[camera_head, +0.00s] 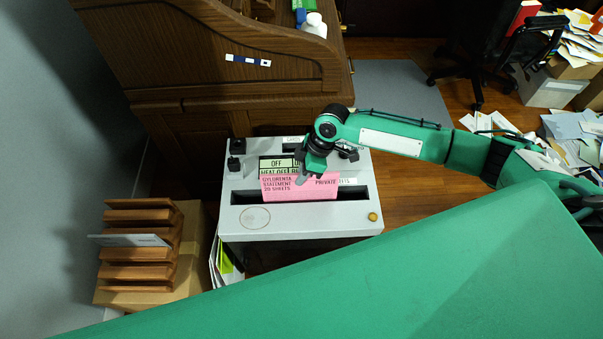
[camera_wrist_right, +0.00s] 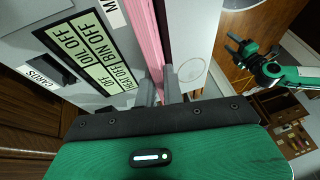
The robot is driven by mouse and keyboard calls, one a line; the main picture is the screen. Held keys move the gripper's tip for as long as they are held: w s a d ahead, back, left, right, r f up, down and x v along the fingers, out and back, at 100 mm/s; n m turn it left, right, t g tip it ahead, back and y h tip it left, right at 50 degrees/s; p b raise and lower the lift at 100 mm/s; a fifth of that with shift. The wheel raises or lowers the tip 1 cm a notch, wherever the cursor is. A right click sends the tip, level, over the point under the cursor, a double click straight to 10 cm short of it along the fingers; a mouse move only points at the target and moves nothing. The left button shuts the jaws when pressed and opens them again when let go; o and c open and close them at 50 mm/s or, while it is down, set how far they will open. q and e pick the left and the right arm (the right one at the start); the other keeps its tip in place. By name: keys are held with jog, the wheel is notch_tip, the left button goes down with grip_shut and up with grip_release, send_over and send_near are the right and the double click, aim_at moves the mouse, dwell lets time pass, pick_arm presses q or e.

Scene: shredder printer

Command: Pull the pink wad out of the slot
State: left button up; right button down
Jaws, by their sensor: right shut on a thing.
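The pink wad (camera_head: 300,188) is a flat stack with printed lines, including "GYLORENTA STATEMENT" and "PRIVATE". It stands at the long dark slot (camera_head: 243,197) in the top of the grey shredder (camera_head: 235,223). Its lower edge meets the slot; how deep it sits is hidden. My right gripper (camera_head: 309,172) is shut on the wad's upper edge. In the right wrist view the pink wad (camera_wrist_right: 150,40) runs between the two grey fingers (camera_wrist_right: 161,88). My left gripper (camera_wrist_right: 232,48) shows small in the right wrist view, apart from the shredder, its fingers spread and empty.
A status panel (camera_head: 276,165) reading "OFF" lies behind the wad. A wooden desk (camera_head: 210,65) stands behind the shredder. A wooden rack (camera_head: 138,254) is at left, with folders (camera_head: 226,262) beside the shredder. Papers (camera_head: 575,130) litter the floor at right.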

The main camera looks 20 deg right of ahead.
jog(key=shift+r+p, duration=3.1)
jog(key=shift+r, duration=0.25)
